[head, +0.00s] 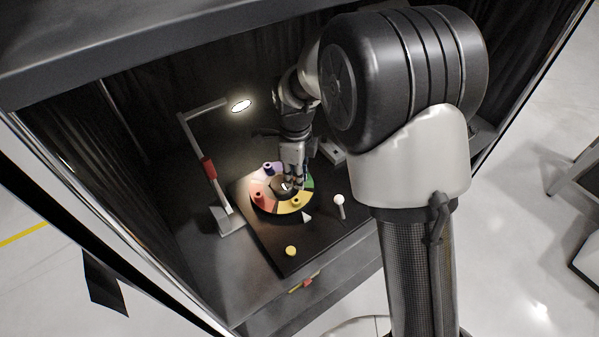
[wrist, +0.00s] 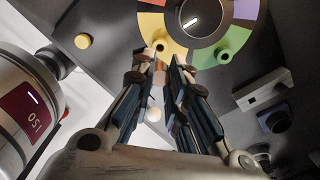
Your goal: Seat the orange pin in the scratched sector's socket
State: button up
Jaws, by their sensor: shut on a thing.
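My gripper (head: 291,184) is over the coloured ring in the head view. In the wrist view its fingertips (wrist: 162,68) are close together, with a small orange-tan bit of the orange pin (wrist: 159,66) between them; most of the pin is hidden. The ring (head: 256,186) has red, yellow, green and purple sectors around a dark centre.
A lamp stand (head: 208,168) with a red band rises left of the ring, its lit head (head: 241,105) above. A white-ball knob (head: 339,200) and a yellow button (head: 291,250) are on the dark board (head: 270,238). Dark walls enclose the bay. A grey block (wrist: 259,90) lies right.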

jog(key=shift+f+b, duration=1.7)
jog(key=shift+f, duration=0.95)
jog(key=shift+f+b, duration=0.6)
jog(key=shift+f, duration=0.65)
jog(key=o, duration=0.9)
jog(key=shift+c, duration=0.2)
jog(key=shift+r, duration=0.1)
